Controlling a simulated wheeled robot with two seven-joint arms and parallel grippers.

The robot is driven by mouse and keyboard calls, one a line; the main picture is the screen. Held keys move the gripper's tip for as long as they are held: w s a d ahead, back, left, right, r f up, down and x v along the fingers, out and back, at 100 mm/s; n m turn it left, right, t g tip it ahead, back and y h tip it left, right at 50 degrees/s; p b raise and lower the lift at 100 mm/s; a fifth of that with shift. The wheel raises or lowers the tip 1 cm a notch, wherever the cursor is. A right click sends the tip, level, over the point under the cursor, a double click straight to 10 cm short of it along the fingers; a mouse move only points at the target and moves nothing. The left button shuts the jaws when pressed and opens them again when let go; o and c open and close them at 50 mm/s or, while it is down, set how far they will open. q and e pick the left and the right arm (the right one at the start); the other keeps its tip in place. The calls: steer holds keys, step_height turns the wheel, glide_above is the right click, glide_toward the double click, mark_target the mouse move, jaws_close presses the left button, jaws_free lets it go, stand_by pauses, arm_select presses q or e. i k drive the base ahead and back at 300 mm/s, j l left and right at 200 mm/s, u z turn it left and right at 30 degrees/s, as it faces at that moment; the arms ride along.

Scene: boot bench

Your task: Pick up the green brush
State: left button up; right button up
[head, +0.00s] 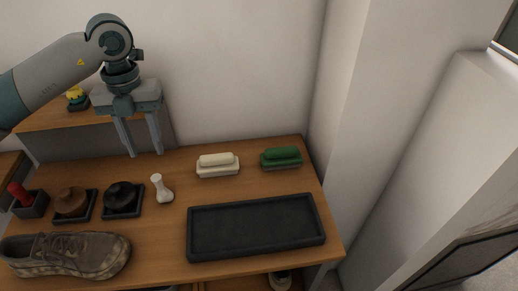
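The green brush (281,157) lies at the back right of the wooden bench top, near its right edge. My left gripper (146,153) points down over the back left of the bench. Its two fingers are apart with nothing between them. It is well to the left of the green brush, with the cream brush between them. My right gripper is not in the view.
A cream brush (217,164) lies left of the green one. In front is a black tray (256,227). A white knob-like object (162,188), black pot (122,197), brown pot (71,203), red-handled item (20,194) and shoe (65,256) fill the left. Walls stand behind and right.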

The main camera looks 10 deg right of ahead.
mark_target(284, 157)
steer(key=l+z, duration=0.2)
steer(key=l, duration=0.25)
steer(key=i+l+z, duration=0.15)
steer(key=l, duration=0.3)
steer(key=i+l+z, duration=0.2)
steer(key=l, duration=0.25)
steer(key=k, duration=0.05)
